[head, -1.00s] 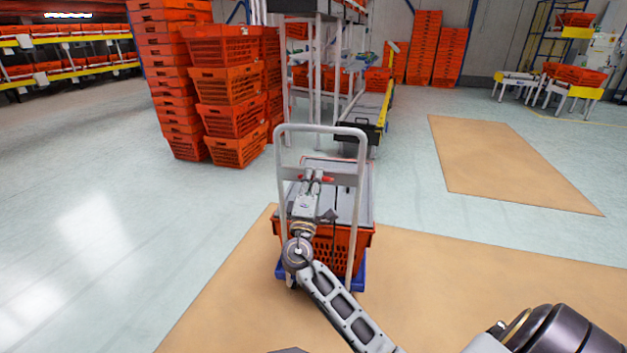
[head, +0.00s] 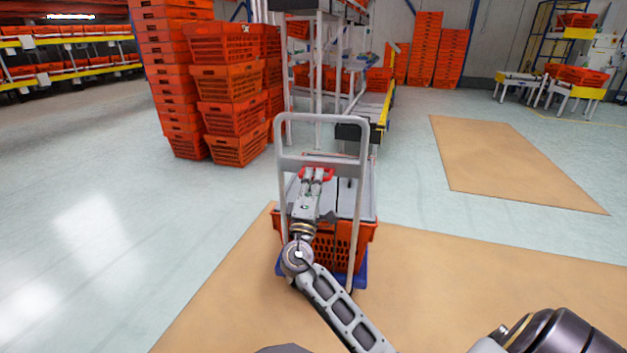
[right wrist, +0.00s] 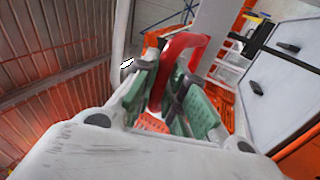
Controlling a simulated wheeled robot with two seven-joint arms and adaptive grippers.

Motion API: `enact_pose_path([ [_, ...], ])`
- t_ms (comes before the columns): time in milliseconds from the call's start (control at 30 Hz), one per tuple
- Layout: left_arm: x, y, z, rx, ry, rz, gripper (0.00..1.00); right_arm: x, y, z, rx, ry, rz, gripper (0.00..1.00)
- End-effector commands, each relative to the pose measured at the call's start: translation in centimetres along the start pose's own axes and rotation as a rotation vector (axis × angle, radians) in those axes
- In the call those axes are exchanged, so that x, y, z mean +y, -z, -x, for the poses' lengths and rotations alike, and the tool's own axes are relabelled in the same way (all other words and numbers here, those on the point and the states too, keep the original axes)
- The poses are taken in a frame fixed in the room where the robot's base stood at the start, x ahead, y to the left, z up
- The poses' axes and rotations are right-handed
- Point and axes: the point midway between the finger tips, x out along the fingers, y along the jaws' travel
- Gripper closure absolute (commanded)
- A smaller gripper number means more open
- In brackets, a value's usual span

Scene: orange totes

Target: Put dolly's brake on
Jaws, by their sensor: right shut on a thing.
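The dolly has a pale upright handle frame (head: 362,200) and a blue base (head: 362,277). A red brake lever (head: 329,173) sits at the frame's crossbar, and it shows as a thick red loop in the right wrist view (right wrist: 197,41). My right gripper (head: 316,178) is at the crossbar, shut on the red lever. In the right wrist view its green-padded fingers (right wrist: 178,98) lie on either side of the lever. The wheels are mostly hidden. My left gripper is not in view.
An orange tote (head: 332,248) with a grey top rests on the dolly. The dolly stands on a tan floor patch (head: 480,290). Stacked orange totes (head: 232,118) stand behind left, and a rack with a conveyor (head: 372,108) stands behind. Floor to both sides is clear.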

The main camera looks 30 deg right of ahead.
Motion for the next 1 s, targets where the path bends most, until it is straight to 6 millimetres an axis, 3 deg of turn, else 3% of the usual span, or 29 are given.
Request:
enact_pose_path([
  [267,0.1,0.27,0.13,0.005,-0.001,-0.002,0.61,-0.15,0.15,0.06,0.004,0.004,-0.004,1.0],
  [300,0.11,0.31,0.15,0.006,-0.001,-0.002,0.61,-0.14,0.15,0.06,0.004,0.004,-0.004,0.84],
  [433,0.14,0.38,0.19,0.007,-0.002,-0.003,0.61,-0.09,0.1,0.04,0.003,0.003,-0.003,0.67],
  [1000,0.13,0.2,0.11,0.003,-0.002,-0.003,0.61,-0.05,0.04,0.84,0.002,0.001,0.001,0.66],
])
